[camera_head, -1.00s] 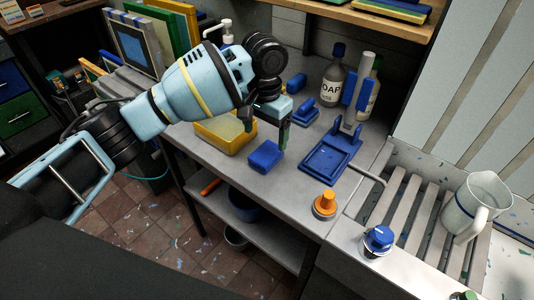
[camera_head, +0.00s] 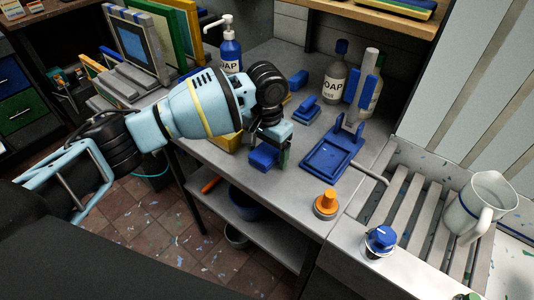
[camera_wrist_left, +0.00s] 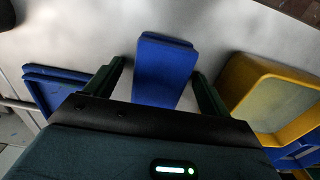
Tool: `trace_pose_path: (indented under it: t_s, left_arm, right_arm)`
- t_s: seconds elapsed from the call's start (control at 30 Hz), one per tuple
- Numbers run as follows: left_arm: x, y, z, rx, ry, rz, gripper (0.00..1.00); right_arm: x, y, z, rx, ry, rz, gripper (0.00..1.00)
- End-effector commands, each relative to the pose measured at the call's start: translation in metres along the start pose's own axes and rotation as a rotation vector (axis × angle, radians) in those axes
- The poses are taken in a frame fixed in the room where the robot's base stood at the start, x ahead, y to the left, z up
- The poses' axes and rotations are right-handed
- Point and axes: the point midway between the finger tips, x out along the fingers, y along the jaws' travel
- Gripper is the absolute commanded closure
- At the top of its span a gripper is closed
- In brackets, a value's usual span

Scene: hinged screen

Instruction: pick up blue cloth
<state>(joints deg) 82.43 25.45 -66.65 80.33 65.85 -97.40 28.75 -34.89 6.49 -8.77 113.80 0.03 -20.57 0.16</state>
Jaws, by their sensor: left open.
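The blue cloth (camera_head: 263,156) is a thick folded blue block on the grey bench top, near the bench's front edge. My left gripper (camera_head: 281,160) is right over it in the head view and partly covers it. In the left wrist view the blue cloth (camera_wrist_left: 165,68) lies between the two dark green fingers of my open left gripper (camera_wrist_left: 160,80), with a gap on each side. I cannot tell whether the fingertips touch the bench. My right gripper is not in view.
A yellow tub (camera_wrist_left: 245,85) stands close beside the cloth. A blue tray with a stand (camera_head: 330,158) is to the right. Soap bottles (camera_head: 333,85) and blue blocks (camera_head: 306,108) stand behind. An orange-topped item (camera_head: 326,204) is near the front edge.

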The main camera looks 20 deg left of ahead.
Motion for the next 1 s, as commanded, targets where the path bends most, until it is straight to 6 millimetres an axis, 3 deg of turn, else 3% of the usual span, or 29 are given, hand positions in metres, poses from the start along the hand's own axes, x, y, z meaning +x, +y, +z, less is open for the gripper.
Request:
trace_pose_path:
  t_s: [0.03, 0.37, 0.77, 1.0]
  left_arm:
    - [0.0, 0.0, 0.0, 0.0, 0.0, 0.0, 0.22]
    - [0.0, 0.0, 0.0, 0.0, 0.0, 0.0, 0.65]
    - [-0.007, 0.0, -0.001, 0.001, 0.002, 0.0, 0.67]
    - [-0.038, 0.001, -0.001, 0.001, 0.005, 0.001, 0.67]
  right_arm:
    - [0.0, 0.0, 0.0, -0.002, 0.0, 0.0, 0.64]
    - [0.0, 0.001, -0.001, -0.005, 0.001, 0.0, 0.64]
    - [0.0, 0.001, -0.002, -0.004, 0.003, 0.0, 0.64]
    - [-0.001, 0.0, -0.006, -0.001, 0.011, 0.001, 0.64]
